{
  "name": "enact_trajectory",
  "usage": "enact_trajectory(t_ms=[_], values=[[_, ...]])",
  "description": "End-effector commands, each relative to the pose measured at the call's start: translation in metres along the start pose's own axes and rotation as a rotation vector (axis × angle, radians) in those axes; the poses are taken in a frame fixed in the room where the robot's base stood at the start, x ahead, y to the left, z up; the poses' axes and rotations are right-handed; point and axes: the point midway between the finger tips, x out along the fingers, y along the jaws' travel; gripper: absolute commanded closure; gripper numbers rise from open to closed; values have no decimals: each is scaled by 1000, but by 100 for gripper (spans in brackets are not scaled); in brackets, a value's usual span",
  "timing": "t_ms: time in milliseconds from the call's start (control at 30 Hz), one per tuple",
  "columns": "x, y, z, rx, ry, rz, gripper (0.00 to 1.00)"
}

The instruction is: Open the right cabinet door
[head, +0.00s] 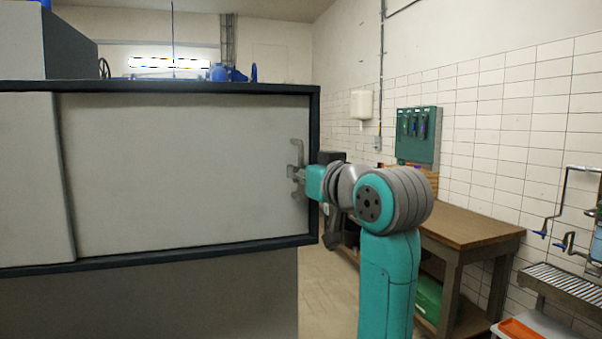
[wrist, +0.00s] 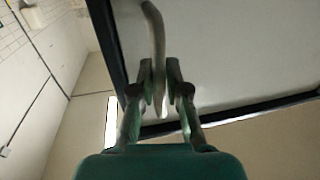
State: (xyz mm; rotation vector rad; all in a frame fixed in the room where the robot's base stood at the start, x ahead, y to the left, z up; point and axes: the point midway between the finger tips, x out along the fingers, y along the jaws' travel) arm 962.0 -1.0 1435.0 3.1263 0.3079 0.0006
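The right cabinet door (head: 180,170) is a light grey panel in a dark frame in the head view. Its right edge sits at the frame's right side, with no gap visible. A grey curved handle (head: 299,147) stands near that edge; in the wrist view the handle (wrist: 154,28) runs down between my fingers. My gripper (head: 299,178) is at the handle from the right. In the wrist view my gripper (wrist: 159,72) has its fingers close together on both sides of the handle and looks shut on it. The exact finger contact is hard to see.
The left door panel (head: 25,180) adjoins at a vertical seam. The dark cabinet frame (head: 314,130) runs close beside my gripper. A wooden workbench (head: 470,228) stands to the right, below a green wall panel (head: 418,135). Some floor (head: 325,280) is clear right of the cabinet.

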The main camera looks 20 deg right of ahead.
Motion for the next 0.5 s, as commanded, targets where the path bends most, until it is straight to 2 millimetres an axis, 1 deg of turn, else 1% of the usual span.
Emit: enact_trajectory(t_ms=[333,433,500], values=[[0,-2,0,0,0,0,100],[2,-9,0,0,-1,-2,100],[3,-18,0,0,-1,-5,100]])
